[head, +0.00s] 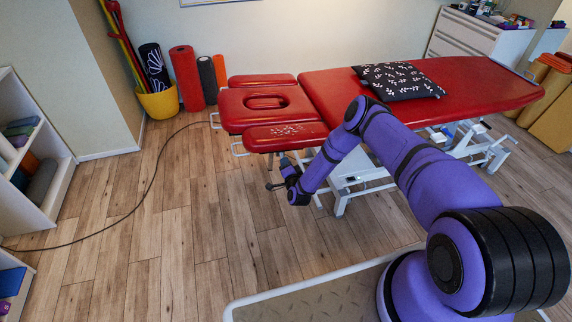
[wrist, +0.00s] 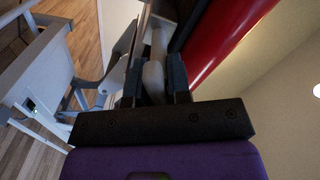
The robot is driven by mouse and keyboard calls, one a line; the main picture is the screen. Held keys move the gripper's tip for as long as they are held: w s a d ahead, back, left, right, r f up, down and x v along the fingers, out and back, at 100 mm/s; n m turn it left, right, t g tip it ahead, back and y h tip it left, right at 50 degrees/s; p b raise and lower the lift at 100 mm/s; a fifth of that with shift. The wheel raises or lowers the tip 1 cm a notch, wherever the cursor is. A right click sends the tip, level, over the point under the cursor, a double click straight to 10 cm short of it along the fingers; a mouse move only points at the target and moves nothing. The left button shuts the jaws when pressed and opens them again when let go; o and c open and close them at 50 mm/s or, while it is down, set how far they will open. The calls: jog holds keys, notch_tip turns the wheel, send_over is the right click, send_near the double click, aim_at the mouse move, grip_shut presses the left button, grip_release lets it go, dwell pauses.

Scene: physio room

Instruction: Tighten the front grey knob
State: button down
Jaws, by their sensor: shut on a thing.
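My gripper (head: 286,166) is below the near edge of the red treatment table (head: 322,95), under its front armrest pad (head: 286,137). In the wrist view my gripper (wrist: 154,82) has its two dark fingers closed on the sides of a pale grey knob (wrist: 153,78). The knob sits between the fingers, below the red pad edge (wrist: 215,45). In the head view I cannot make out the knob, as my gripper and arm cover that spot.
The table's white frame (head: 350,175) stands close to my forearm. A patterned black cushion (head: 398,80) lies on the table. A cable (head: 150,190) runs over the wooden floor at left. A yellow bucket (head: 158,102) and red roll (head: 186,76) stand by the wall. The left floor is mostly clear.

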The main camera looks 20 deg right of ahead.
jog(key=m, duration=0.6)
jog(key=shift+f, duration=0.2)
dwell(0.4)
jog(key=c, duration=1.1)
grip_release()
jog(key=shift+c, duration=0.2)
jog(key=s, duration=1.1)
jog(key=shift+w, duration=0.15)
